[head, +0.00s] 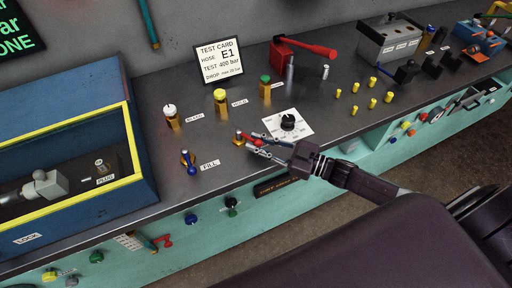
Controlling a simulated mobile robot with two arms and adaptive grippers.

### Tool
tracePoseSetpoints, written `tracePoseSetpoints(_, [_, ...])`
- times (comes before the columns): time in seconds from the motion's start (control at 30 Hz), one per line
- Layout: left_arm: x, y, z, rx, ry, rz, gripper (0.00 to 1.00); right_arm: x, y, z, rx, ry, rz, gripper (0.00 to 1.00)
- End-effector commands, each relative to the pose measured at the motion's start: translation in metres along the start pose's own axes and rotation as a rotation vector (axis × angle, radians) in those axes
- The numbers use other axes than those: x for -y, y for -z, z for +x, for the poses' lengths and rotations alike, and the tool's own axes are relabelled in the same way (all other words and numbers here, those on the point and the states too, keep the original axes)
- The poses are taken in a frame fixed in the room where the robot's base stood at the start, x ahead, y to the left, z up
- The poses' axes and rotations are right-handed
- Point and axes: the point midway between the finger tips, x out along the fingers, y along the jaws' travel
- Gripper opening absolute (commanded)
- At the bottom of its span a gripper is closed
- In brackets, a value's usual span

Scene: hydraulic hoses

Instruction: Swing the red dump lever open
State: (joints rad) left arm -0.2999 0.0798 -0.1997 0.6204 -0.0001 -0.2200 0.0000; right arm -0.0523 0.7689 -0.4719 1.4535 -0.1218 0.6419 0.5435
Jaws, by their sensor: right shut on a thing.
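The red dump lever (245,136) is on a small brass valve (238,138) on the grey bench top, right of the blue-handled valve by the FILL label. My right gripper (253,142) reaches in from the lower right, low over the bench. Its fingers are shut on the red lever and hide part of it, so the lever's exact angle is hard to tell. My left gripper is not in view.
The blue-handled valve (188,161) stands to the left. Brass valves with white (171,115), yellow (220,100) and green (265,88) caps stand behind. A dial on a white plate (288,123) is close right of my gripper. A yellow-edged blue box (75,92) fills the left.

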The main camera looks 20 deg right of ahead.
Motion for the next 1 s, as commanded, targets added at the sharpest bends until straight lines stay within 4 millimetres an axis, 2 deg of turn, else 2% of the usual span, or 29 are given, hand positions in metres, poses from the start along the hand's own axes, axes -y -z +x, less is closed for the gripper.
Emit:
tracePoseSetpoints(0.5, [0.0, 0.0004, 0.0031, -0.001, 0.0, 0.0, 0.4, -0.0015, -0.0002, -0.0004, -0.003, 0.019, 0.0, 0.0])
tracePoseSetpoints(0.53, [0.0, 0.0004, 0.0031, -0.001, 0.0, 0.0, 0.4, -0.0015, -0.0001, -0.0004, -0.003, 0.019, 0.0, 0.22])
tracePoseSetpoints(0.67, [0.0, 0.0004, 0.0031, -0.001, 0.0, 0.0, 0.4, -0.0015, -0.0001, -0.0004, -0.004, 0.019, 0.0, 0.36])
tracePoseSetpoints(1.0, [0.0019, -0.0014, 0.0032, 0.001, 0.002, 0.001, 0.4, -0.0012, -0.0006, -0.0033, -0.003, 0.018, 0.001, 0.37])
